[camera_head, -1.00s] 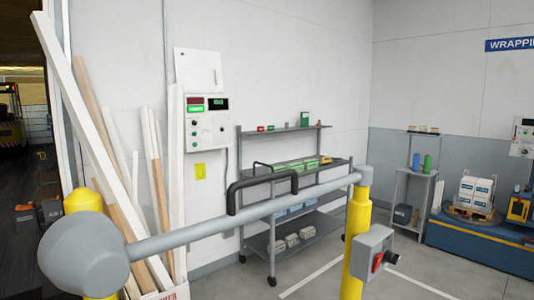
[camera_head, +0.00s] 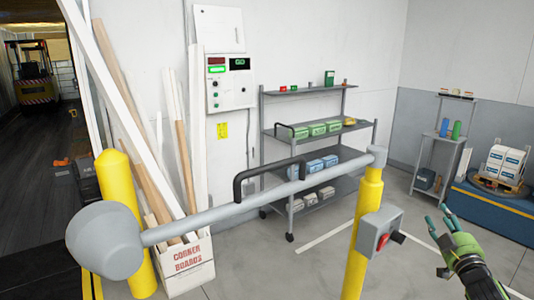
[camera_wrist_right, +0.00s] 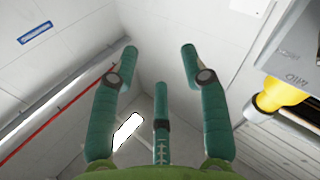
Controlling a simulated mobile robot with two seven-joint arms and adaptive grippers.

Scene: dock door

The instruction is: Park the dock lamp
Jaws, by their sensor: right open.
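The dock lamp is a grey arm (camera_head: 225,210) with a round grey head (camera_head: 103,240) at its left end. A dark, bent handle (camera_head: 268,178) stands on the middle of the arm. The arm's right end meets the top of a yellow post (camera_head: 366,215), and the lamp reaches leftward across the view. A grey switch box (camera_head: 377,232) with a red knob is on the post. My right gripper (camera_head: 446,238) is open and empty, right of the switch box and apart from the lamp. Its green fingers are spread in the right wrist view (camera_wrist_right: 160,58). My left gripper is not in view.
Another yellow post (camera_head: 116,185) stands behind the lamp head, beside a corner-boards box (camera_head: 186,270) holding long boards. A wheeled shelf (camera_head: 318,135) and a wall control panel (camera_head: 224,85) are behind the arm. A forklift (camera_head: 32,70) stands at far left.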

